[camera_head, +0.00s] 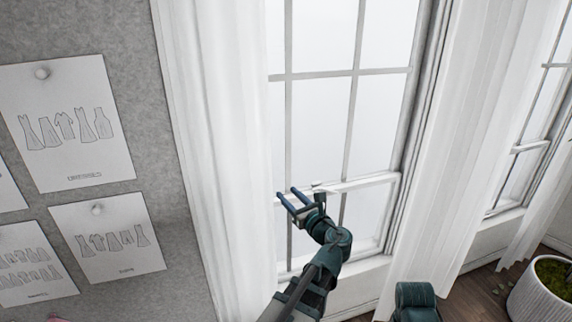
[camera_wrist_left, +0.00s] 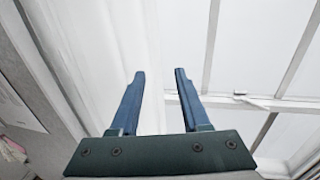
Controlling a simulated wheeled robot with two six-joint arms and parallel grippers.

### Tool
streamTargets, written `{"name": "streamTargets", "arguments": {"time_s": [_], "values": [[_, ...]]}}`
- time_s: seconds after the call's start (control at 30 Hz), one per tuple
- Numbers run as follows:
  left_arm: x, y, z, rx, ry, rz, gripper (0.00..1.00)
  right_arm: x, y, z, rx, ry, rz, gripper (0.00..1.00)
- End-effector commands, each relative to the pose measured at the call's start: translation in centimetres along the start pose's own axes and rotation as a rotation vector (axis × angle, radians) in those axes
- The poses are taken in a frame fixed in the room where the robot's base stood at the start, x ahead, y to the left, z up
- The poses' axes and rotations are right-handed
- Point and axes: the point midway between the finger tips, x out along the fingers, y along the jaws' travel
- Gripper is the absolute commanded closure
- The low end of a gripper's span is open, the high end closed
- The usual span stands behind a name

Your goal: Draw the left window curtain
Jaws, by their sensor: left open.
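The white left curtain (camera_head: 208,120) hangs in long folds at the left side of the nearer window (camera_head: 320,110), whose panes to its right are uncovered. In the left wrist view, the curtain (camera_wrist_left: 95,50) fills the left half, and the window frame (camera_wrist_left: 245,101) shows at the right. My left gripper (camera_head: 287,196) is in front of the window's lower left part, just right of the curtain's edge. Its two blue fingers (camera_wrist_left: 160,73) are spread with nothing between them. I cannot tell its exact distance from the cloth. My right gripper is not in view.
A second white curtain (camera_head: 465,120) hangs right of the window, with another window (camera_head: 530,130) beyond it. Paper sketches (camera_head: 70,122) are pinned to the grey board (camera_head: 110,30) at the left. A white planter (camera_head: 540,300) stands at the lower right.

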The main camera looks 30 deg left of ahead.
Motion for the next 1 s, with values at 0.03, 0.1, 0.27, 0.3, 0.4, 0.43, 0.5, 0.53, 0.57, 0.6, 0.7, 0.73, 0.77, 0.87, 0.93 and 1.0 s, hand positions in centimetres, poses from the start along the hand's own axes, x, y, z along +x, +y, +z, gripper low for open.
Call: {"name": "streamTargets", "arguments": {"time_s": [0.03,0.1,0.27,0.3,0.4,0.43,0.5,0.53,0.57,0.6,0.7,0.73,0.77,0.87,0.93,1.0], "values": [[0.1,0.0,0.1,0.009,-0.006,-0.001,0.54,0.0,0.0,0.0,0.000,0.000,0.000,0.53],[0.1,0.0,0.2,0.014,-0.008,-0.002,0.54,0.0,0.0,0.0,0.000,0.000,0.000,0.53],[0.7,-0.1,0.2,0.013,-0.007,0.000,0.54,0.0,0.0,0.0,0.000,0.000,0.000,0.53],[1.1,-0.1,0.2,0.012,-0.007,0.000,0.54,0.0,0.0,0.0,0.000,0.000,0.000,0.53],[2.8,-0.1,0.2,0.012,-0.007,0.002,0.54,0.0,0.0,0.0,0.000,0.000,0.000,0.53],[3.4,-0.1,0.2,0.011,-0.007,0.002,0.54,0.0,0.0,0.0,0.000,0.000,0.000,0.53],[4.9,-0.2,0.2,0.011,-0.006,0.003,0.54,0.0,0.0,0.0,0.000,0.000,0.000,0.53],[5.5,-0.2,0.2,0.011,-0.006,0.002,0.54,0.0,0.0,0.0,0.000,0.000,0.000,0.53],[6.2,-0.1,0.2,0.011,-0.006,0.003,0.54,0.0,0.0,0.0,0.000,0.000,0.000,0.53],[7.0,-0.2,0.2,0.011,-0.006,0.002,0.54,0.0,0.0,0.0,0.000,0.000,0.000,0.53],[9.0,-0.1,0.2,0.011,-0.006,0.002,0.54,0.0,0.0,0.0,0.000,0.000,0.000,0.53],[9.5,-0.2,0.2,0.011,-0.006,0.001,0.54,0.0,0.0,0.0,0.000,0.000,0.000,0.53],[10.1,-0.2,0.2,0.010,-0.006,0.002,0.54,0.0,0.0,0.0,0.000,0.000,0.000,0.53],[11.6,-0.1,0.2,0.010,-0.006,0.001,0.54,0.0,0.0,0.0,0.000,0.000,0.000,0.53],[12.4,-0.1,0.2,0.010,-0.006,0.001,0.54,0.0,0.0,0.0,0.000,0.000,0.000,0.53],[13.0,-0.1,0.2,0.010,-0.006,0.000,0.54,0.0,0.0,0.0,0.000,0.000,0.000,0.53]]}}
